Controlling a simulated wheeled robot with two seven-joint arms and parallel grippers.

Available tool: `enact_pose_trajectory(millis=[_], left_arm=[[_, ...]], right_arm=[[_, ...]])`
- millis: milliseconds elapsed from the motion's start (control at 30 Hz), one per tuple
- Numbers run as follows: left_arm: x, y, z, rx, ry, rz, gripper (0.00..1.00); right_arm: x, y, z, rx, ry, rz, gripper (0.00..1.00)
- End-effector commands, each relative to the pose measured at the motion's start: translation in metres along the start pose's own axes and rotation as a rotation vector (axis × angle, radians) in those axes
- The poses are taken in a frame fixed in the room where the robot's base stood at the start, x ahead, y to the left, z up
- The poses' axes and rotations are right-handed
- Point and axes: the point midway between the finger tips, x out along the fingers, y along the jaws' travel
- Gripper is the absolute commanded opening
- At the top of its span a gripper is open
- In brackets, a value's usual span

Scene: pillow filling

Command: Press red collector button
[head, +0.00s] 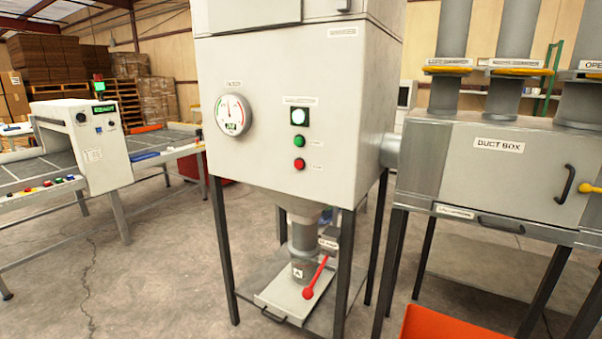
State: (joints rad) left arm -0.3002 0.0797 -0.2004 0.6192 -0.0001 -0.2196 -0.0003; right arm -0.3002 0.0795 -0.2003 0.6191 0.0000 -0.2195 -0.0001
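The collector (260,170) is a large light-grey cabinet on dark legs in the middle of the head view. On its front face, a red button (299,164) sits below a green button (299,141). Above both is a square indicator (299,117) with a bright greenish-white lit centre. Small labels stand beside the buttons, too small to read. A round gauge (234,115) is to their left. Nothing covers the red button. Neither of my grippers shows in this view.
Below the cabinet, a red-knobbed lever (309,293) stands by a pipe and tray (275,303). The duct box (490,160) is at right, an orange bin (445,325) at the bottom right. A conveyor machine (95,145) stands left. Floor (140,270) at front left is clear.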

Motion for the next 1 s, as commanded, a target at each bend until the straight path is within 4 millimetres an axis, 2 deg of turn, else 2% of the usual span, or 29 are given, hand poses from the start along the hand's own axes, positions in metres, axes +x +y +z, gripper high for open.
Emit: enact_pose_trajectory(millis=[33,133,1000], left_arm=[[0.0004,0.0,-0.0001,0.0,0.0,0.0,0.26],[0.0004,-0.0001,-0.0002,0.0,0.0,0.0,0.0],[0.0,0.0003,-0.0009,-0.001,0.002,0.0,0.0]], right_arm=[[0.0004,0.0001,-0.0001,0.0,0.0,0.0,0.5],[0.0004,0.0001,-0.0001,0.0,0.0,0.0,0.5],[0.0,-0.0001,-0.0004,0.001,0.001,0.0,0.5]])
